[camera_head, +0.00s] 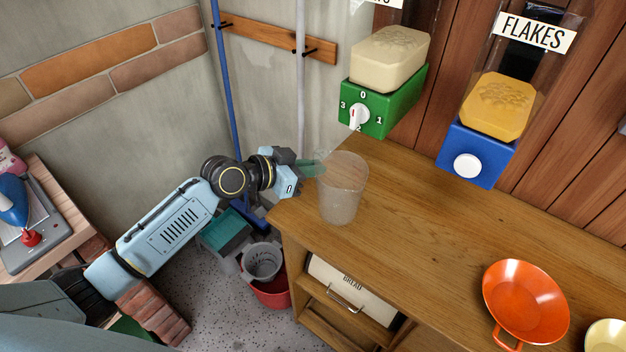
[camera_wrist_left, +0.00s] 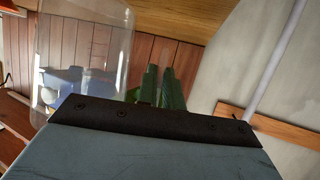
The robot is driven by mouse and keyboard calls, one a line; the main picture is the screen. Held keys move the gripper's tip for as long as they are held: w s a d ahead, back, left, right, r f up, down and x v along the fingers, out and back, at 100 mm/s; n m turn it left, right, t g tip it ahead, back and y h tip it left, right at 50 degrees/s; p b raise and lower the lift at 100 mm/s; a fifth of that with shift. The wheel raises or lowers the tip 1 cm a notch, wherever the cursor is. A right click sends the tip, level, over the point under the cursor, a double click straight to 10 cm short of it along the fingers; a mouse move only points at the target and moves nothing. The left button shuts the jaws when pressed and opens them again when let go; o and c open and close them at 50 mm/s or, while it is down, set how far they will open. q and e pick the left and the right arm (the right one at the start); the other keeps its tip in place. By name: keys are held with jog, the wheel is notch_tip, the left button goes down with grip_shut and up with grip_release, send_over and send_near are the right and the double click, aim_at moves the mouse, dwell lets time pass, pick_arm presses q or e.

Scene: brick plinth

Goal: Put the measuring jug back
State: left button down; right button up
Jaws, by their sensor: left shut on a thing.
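A clear, cloudy measuring jug (camera_head: 342,190) is upright at the left end of the wooden counter (camera_head: 420,215). I cannot tell whether its base touches the wood. My left gripper (camera_head: 312,168) reaches it from the left and is shut on its side, probably at the handle; the exact grip is hard to see. In the left wrist view the green fingers (camera_wrist_left: 160,88) are close together, and the see-through jug (camera_wrist_left: 85,45) shows beside them on the left. My right gripper is not in view.
A green dispenser base (camera_head: 385,105) with a dial and a blue one (camera_head: 475,155) labelled FLAKES hang on the wooden wall behind. An orange pan (camera_head: 525,300) lies at the right front. The counter's middle is clear. Buckets (camera_head: 262,262) stand on the floor below.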

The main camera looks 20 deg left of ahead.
pick_arm(q)
jog(key=shift+f, duration=1.45)
jog(key=c, duration=1.5)
grip_release()
jog(key=shift+f+b, duration=0.1)
jog(key=shift+b, duration=0.2)
jog(key=shift+c, duration=0.2)
jog(key=v, duration=1.2)
